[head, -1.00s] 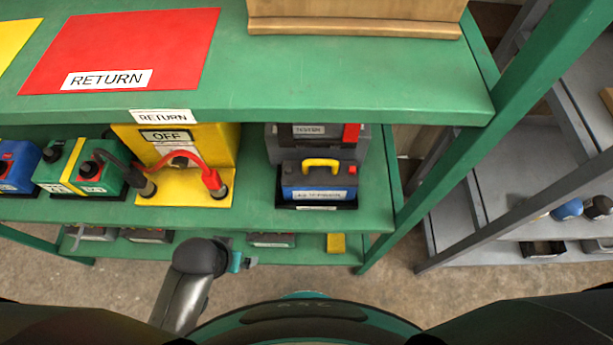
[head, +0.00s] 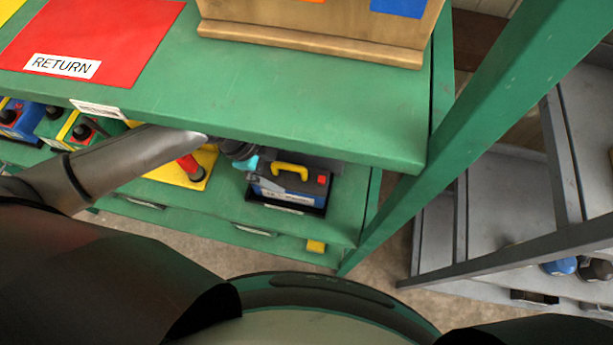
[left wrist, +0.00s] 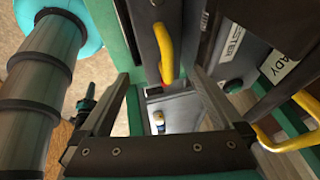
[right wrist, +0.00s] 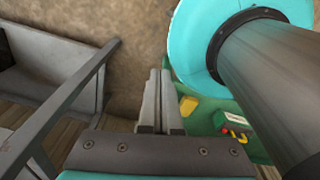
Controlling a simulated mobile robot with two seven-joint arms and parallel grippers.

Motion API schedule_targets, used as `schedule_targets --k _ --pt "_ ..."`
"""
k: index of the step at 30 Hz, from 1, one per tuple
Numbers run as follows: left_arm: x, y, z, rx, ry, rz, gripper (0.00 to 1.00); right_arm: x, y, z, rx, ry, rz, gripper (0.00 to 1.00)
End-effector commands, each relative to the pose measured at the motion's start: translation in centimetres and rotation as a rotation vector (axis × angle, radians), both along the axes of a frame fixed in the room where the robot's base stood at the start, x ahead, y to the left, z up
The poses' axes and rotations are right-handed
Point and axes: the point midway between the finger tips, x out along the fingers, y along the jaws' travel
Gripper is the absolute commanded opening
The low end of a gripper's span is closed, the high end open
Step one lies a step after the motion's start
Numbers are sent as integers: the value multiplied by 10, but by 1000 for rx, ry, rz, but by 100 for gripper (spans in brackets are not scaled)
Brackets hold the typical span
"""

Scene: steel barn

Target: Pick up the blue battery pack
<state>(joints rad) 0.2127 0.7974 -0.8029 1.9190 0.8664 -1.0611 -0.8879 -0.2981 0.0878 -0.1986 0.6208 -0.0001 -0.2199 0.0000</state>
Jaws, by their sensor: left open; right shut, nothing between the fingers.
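The blue battery pack (head: 287,186) stands upright in a dark tray on the green middle shelf, with a dark top, a yellow handle and a red spot. My left gripper (head: 251,166) is at its left rear side in the head view, partly hidden by the upper shelf and my arm. In the left wrist view my left gripper (left wrist: 162,78) is open, with a yellow handle (left wrist: 164,52) on a dark body between and beyond its fingertips. Contact cannot be told. My right gripper (right wrist: 157,100) is shut and empty, away from the pack.
The upper green shelf (head: 330,120) overhangs the pack. A green post (head: 480,130) stands to its right. A yellow holder (head: 190,170) and a green battery (head: 62,128) are to its left. A tester label (left wrist: 235,39) and another yellow handle (left wrist: 290,141) are close on the right in the left wrist view.

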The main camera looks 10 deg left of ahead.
Motion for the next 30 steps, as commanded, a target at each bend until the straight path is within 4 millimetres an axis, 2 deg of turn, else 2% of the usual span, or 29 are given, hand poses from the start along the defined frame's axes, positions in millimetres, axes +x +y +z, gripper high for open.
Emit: schedule_targets --k 3,9,16,26,30 --pt "2 -4 -12 1 2 2 100 0 -3 -4 -3 0 1 0" --pt "7 -13 -32 0 1 3 100 -2 12 -9 15 2 -5 0" --pt "14 -26 -60 0 0 3 100 -2 13 -16 17 3 -3 0" --pt "15 -28 -65 3 -2 2 100 -2 6 -17 7 4 0 0" --pt "15 -28 -65 3 0 3 85 -3 5 -17 7 4 1 0"
